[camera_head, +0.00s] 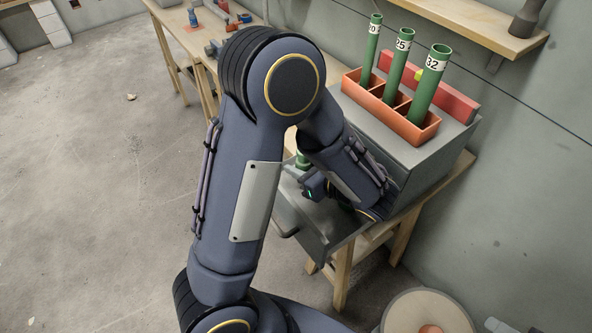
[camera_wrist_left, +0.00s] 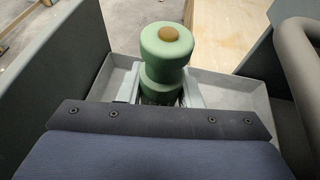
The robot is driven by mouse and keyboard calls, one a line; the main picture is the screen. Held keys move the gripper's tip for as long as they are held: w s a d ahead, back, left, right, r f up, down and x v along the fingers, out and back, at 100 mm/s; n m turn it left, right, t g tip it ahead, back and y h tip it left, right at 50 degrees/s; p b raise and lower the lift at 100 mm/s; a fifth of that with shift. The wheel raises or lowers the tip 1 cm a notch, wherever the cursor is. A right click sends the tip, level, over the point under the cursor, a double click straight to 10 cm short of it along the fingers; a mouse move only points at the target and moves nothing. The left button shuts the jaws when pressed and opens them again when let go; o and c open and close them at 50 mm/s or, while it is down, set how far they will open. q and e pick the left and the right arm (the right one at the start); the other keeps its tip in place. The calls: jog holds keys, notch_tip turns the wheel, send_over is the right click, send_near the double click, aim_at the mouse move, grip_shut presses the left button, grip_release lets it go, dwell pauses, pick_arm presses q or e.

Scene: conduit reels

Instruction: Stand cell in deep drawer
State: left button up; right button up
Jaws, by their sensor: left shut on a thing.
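The cell is a green stepped cylinder (camera_wrist_left: 165,52) with a brass-coloured nub on top, upright in the left wrist view. My left gripper (camera_wrist_left: 162,92) is shut on it, one pale finger on each side of its lower part. In the head view a bit of the green cell (camera_head: 302,160) shows beside my left gripper (camera_head: 310,182), largely behind my forearm. The grey drawer (camera_head: 308,232) is pulled out of the grey cabinet (camera_head: 425,165), and the cell is over or in it. The cell's foot is hidden, so I cannot tell whether it touches the drawer floor. My right gripper is out of view.
On the cabinet stands an orange rack (camera_head: 413,129) with green tubes marked 25 and 32 and another beside them. A red block (camera_head: 455,98) lies behind it. A wooden shelf (camera_head: 480,25) is above. Another bench (camera_head: 185,40) with tools stands behind. The floor at left is largely clear.

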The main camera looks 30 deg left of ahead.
pick_arm(q)
notch_tip(320, 180, down, 3)
jog(key=shift+d+f+b, duration=0.1)
jog(key=shift+b, duration=0.9)
jog(key=shift+d, duration=0.2)
jog(key=shift+a, duration=0.25)
jog(key=shift+d+f, duration=0.1)
jog(key=shift+f, duration=0.05)
jog(key=o, duration=1)
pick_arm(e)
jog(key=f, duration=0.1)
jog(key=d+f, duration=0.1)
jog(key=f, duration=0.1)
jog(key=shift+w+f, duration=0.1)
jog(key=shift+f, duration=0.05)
